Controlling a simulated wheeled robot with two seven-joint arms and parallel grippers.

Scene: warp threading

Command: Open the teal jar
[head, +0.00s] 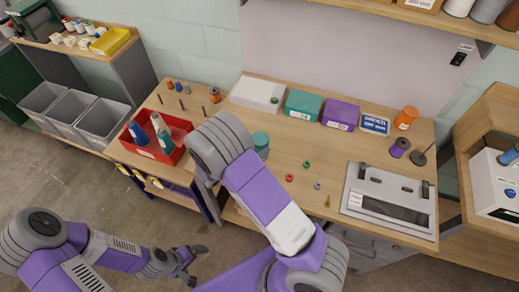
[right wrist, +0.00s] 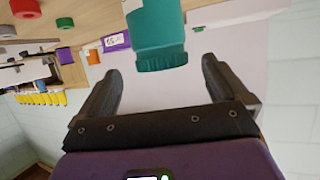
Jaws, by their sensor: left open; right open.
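The teal jar (head: 261,141) stands on the wooden bench in the head view, partly hidden by my right arm. In the right wrist view the scene appears upside down. There the teal jar (right wrist: 154,24) shows with its ribbed teal lid (right wrist: 162,60) on, facing my right gripper (right wrist: 161,68). The right gripper is open, its fingers on either side of the lid's line with visible gaps, and nothing is held. In the head view the right gripper is hidden behind its own arm. My left gripper (head: 195,266) is open and empty, low in front of the bench.
A red bin (head: 172,155) with spools is at the bench's left. Teal (head: 304,105) and purple (head: 340,113) boxes stand at the back. A grey tray-like device (head: 389,203) is at right. Small red and green rings lie beside the jar.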

